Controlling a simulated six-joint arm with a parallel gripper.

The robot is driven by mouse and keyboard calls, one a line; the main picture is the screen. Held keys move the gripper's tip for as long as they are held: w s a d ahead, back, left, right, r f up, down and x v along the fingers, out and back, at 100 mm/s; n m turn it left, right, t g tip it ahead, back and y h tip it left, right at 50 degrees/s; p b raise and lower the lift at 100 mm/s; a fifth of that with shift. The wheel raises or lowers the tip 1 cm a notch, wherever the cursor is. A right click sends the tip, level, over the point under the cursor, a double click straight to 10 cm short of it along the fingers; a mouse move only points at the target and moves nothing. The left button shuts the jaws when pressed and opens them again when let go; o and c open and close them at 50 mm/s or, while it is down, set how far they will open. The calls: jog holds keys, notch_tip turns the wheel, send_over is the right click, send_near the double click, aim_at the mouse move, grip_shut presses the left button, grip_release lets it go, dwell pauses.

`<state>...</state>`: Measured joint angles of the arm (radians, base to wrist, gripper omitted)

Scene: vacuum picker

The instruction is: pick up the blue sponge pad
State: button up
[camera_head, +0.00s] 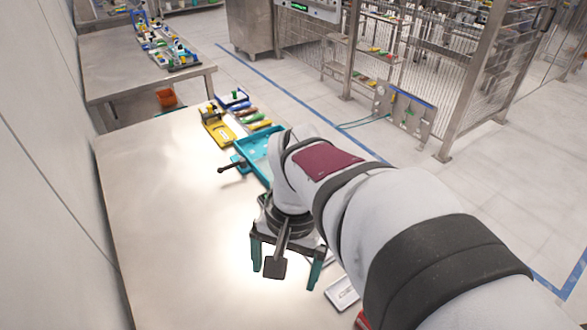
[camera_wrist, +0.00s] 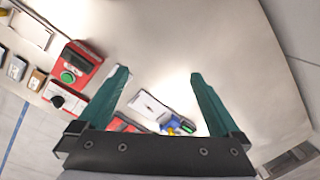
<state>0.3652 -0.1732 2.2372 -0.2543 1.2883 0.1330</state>
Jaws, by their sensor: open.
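My gripper (camera_head: 285,268) is open above the bare steel table (camera_head: 175,215) in the head view. Its two green fingers also show spread apart in the wrist view (camera_wrist: 159,75), with nothing between their tips. A small blue item (camera_wrist: 180,125) with a yellow part lies near the right finger in the wrist view. It is partly hidden by the gripper, and I cannot tell whether it is the blue sponge pad. No clear blue pad shows in the head view.
A white rectangular piece (camera_wrist: 150,107) lies beside the blue item. Red boxes with buttons (camera_wrist: 72,68) stand to the left. A teal tray (camera_head: 257,150) and a yellow holder (camera_head: 217,127) are at the table's far end. The table's left part is clear.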

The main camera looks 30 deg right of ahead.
jog(key=w+d+f+m+h, duration=0.1)
jog(key=d+f+m, duration=0.3)
jog(key=d, duration=0.9)
jog(key=d+f+m, duration=0.3)
jog(key=d+m, duration=0.1)
jog(key=d, duration=0.9)
notch_tip(320, 180, down, 16)
jog(key=shift+s+r, duration=0.1)
jog(key=shift+s, duration=0.05)
jog(key=c, duration=1.4)
jog(key=shift+r, duration=0.1)
jog(key=r, duration=0.4)
jog(key=shift+s+r, duration=0.3)
jog(key=shift+s, duration=0.1)
jog(key=s+r, duration=0.2)
jog(key=s, duration=0.1)
jog(key=s+r, duration=0.2)
jog(key=s, duration=0.2)
jog(key=s+d+r, duration=0.1)
jog(key=s+r, duration=0.1)
jog(key=s, duration=0.2)
jog(key=shift+r, duration=0.15)
